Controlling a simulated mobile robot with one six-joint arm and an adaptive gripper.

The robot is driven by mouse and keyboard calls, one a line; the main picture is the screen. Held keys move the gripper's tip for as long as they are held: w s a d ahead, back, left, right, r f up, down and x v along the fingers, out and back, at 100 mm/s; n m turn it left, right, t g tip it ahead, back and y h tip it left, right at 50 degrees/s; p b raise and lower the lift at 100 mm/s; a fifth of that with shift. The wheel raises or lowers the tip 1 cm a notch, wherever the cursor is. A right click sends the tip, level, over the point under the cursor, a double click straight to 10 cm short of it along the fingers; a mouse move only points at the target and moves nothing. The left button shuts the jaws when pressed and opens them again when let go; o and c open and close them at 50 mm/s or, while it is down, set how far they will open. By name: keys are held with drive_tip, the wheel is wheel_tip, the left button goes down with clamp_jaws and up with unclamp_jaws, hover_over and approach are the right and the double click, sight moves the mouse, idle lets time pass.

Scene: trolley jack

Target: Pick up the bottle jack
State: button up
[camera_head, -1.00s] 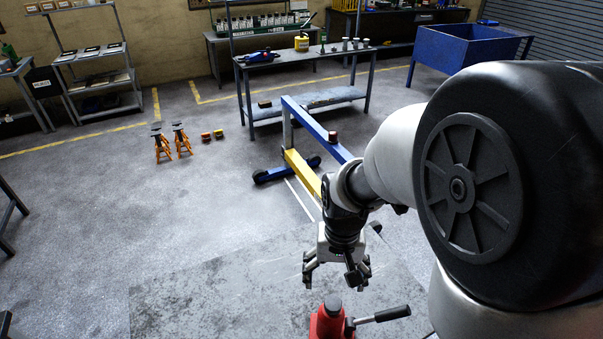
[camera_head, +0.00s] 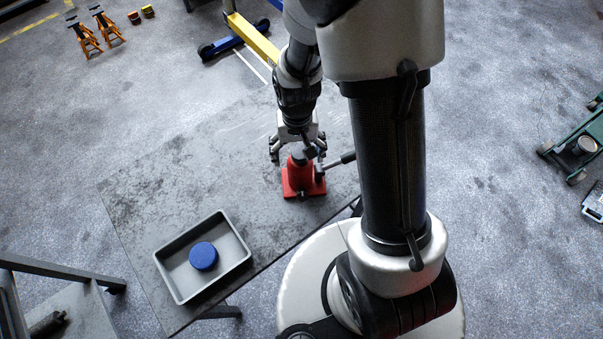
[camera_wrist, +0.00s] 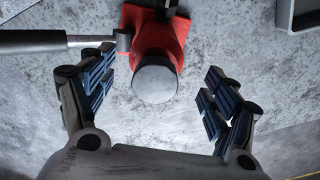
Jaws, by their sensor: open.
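The red bottle jack (camera_head: 298,183) stands upright on the grey table (camera_head: 170,165) in the head view, with its dark lever pointing right. In the wrist view the jack (camera_wrist: 155,48) shows at top centre, its round grey top (camera_wrist: 155,84) facing the camera and its handle running off to the left. My gripper (camera_head: 298,150) is directly over the jack's upper end. In the wrist view my gripper (camera_wrist: 155,100) is open, its two padded fingers on either side of the grey top with clear gaps. I cannot tell how far below the fingertips the top is.
A grey tray (camera_head: 168,268) holding a round blue object (camera_head: 203,256) sits at the table's front left. A blue and yellow hoist frame (camera_head: 245,35) stands on the floor beyond the table. Orange jack stands (camera_head: 88,38) are at the far left. The table's left half is mostly clear.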

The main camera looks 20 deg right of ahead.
sight(304, 172)
drive_tip(key=f+b, duration=0.1)
drive_tip(key=f, duration=0.4)
drive_tip(key=shift+d+b, duration=0.2)
drive_tip(key=shift+b, duration=0.1)
drive_tip(key=shift+c, duration=0.5)
clamp_jaws()
drive_tip(key=shift+r, duration=0.1)
